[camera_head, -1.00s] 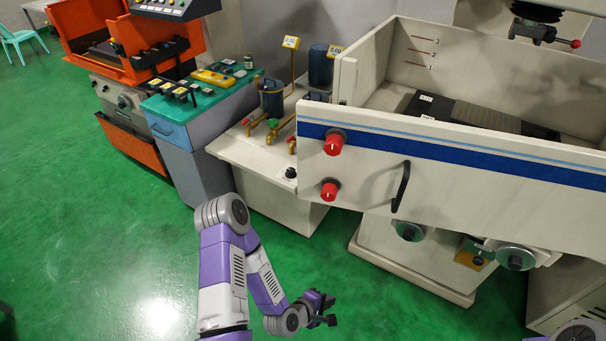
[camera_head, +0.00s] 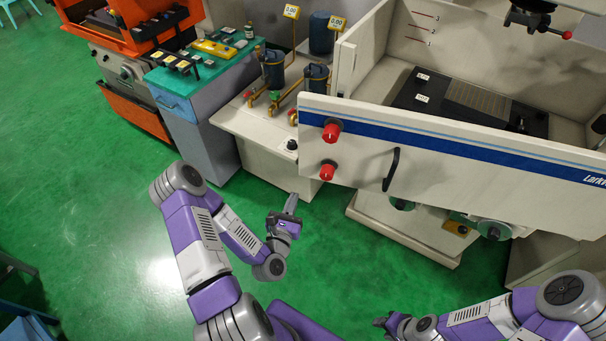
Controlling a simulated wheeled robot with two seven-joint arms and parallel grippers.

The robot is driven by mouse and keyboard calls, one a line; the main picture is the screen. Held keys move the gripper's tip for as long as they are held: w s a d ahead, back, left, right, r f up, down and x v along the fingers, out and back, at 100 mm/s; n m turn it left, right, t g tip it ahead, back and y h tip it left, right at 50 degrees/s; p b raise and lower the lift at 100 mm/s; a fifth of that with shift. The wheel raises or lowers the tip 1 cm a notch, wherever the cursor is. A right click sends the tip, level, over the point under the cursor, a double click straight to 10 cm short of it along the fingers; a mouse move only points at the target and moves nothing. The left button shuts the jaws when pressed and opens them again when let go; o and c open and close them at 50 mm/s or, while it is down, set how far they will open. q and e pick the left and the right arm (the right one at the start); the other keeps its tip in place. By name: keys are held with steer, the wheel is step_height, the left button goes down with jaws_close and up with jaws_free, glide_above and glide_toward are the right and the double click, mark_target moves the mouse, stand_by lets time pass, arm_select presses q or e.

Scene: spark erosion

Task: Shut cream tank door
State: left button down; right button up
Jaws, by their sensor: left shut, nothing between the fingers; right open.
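The cream tank door (camera_head: 450,150) is a long panel with a blue stripe, two red knobs (camera_head: 330,133) at its left end and a black upright handle (camera_head: 391,169). Its left end juts out past the left wall of the cream tank (camera_head: 347,68) and looks apart from it; the right end runs out of view. My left gripper (camera_head: 291,204) is shut and empty, pointing up over the floor, below and left of the knobs. My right gripper (camera_head: 380,322) is open and empty at the bottom, well below the handle. Its fingers are small in view.
A cream side unit (camera_head: 255,135) with dark canisters and brass pipes stands left of the door. Further left are a blue cabinet (camera_head: 195,105) with a green top and an orange machine (camera_head: 125,35). Green floor (camera_head: 100,200) is clear in front. Machine valves sit below the door.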

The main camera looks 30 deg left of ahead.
arm_select(q)
steer(key=b, duration=1.2)
glide_toward(306, 165)
steer(key=w, duration=0.3)
steer(key=w+a, duration=0.1)
steer(key=w+p, duration=0.1)
steer(key=w, duration=0.1)
steer(key=shift+a+r, duration=0.15)
steer(key=shift+a, duration=0.25)
steer(key=shift+w+a, duration=0.1)
steer(key=shift+w, duration=0.2)
arm_select(e)
step_height(306, 165, down, 12)
steer(key=shift+r, duration=0.15)
